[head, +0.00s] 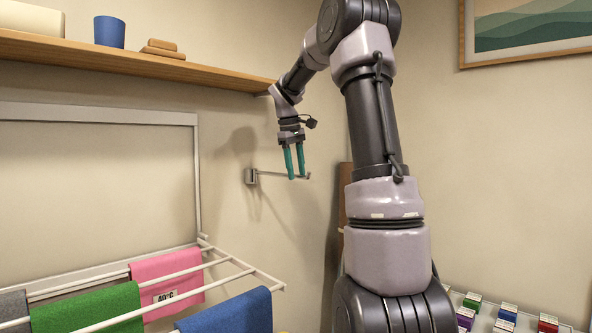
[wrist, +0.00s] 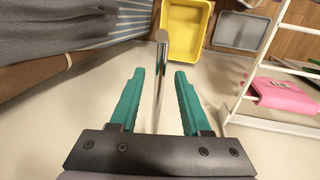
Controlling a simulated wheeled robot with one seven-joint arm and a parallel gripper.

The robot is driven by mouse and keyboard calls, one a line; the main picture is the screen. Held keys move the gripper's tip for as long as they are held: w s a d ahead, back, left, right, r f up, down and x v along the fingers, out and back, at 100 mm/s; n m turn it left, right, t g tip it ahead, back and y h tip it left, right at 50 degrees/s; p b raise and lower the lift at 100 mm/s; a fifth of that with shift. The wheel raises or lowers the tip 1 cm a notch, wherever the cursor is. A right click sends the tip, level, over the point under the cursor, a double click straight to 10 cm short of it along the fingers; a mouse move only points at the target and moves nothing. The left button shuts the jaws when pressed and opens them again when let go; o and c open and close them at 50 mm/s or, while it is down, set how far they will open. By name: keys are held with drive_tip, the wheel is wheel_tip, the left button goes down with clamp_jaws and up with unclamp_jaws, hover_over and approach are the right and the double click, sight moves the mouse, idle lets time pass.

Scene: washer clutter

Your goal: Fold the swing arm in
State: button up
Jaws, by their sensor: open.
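The swing arm (head: 272,174) is a thin metal rod on a small wall bracket (head: 251,176), sticking out from the wall to the right in the head view. My gripper (head: 295,177) hangs down at the rod's outer part, its two teal fingers apart. In the wrist view the rod (wrist: 160,75) runs between the open fingers of my gripper (wrist: 161,75), with its rounded end beyond the fingertips. Gaps show on both sides of the rod there, and neither finger appears to touch it. The fingers cover part of the rod in the head view.
A white drying rack (head: 240,263) with pink (head: 168,276), green and blue cloths stands at left. A wooden shelf (head: 130,57) is above. A yellow bin (wrist: 185,28) and a grey tray (wrist: 240,30) lie below. Small boxes (head: 508,312) sit at lower right.

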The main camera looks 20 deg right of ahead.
clamp_jaws()
idle(1.4)
